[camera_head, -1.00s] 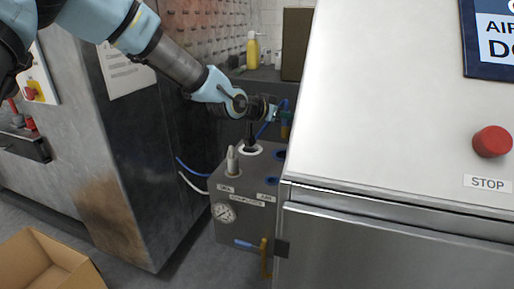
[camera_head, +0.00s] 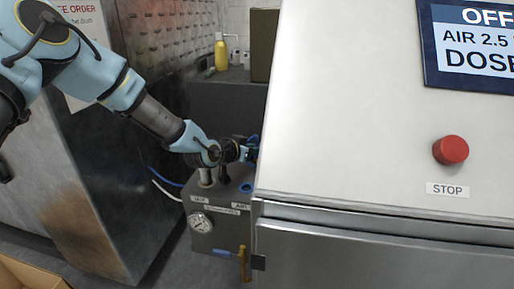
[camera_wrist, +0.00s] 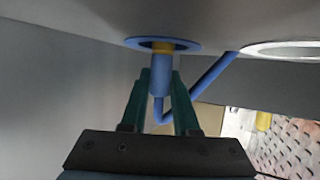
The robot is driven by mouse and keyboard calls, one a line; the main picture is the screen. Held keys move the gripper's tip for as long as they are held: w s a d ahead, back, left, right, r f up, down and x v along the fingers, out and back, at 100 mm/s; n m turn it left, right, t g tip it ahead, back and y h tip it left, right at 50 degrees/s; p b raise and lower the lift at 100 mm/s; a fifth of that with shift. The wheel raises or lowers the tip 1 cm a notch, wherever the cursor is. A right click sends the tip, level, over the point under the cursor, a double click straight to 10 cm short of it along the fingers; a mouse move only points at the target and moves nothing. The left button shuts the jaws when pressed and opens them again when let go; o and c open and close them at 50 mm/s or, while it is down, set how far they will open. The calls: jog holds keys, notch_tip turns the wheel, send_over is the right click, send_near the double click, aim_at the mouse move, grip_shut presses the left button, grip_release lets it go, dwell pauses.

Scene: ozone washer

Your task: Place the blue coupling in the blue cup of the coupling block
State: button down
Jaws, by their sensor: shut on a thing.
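My gripper (camera_wrist: 160,78) is shut on the blue coupling (camera_wrist: 160,80), held between its two dark green fingers. The coupling has a brass-coloured end and a blue hose bending away from it. In the wrist view the brass end is at the middle of a blue-rimmed cup (camera_wrist: 133,41) of the coupling block; I cannot tell how far it is inside. The coupling block (camera_head: 222,222) is grey, with a blue-rimmed opening (camera_head: 246,188) at its front right. In the head view my gripper (camera_head: 252,153) is low over the block's back right, and hides the cup there.
The large steel washer housing (camera_head: 345,110) stands close to the right of the block. A gauge (camera_head: 200,222) and a valve with a blue handle (camera_head: 230,250) are on the block's front. A white-rimmed cup (camera_wrist: 295,50) lies beside the blue one. Blue and white hoses (camera_head: 165,180) run left.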

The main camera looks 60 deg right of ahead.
jog(key=shift+f, duration=0.2)
jog(key=c, duration=0.7)
grip_release()
jog(key=shift+o, duration=0.2)
jog(key=shift+r, duration=0.2)
jog(key=shift+a+r, duration=0.1)
jog(key=shift+a, duration=0.05)
jog(key=b+v, duration=0.2)
jog(key=v, duration=0.9)
jog(key=shift+a+r+b, duration=0.1)
jog(key=shift+a+b, duration=0.25)
jog(key=shift+w, duration=0.1)
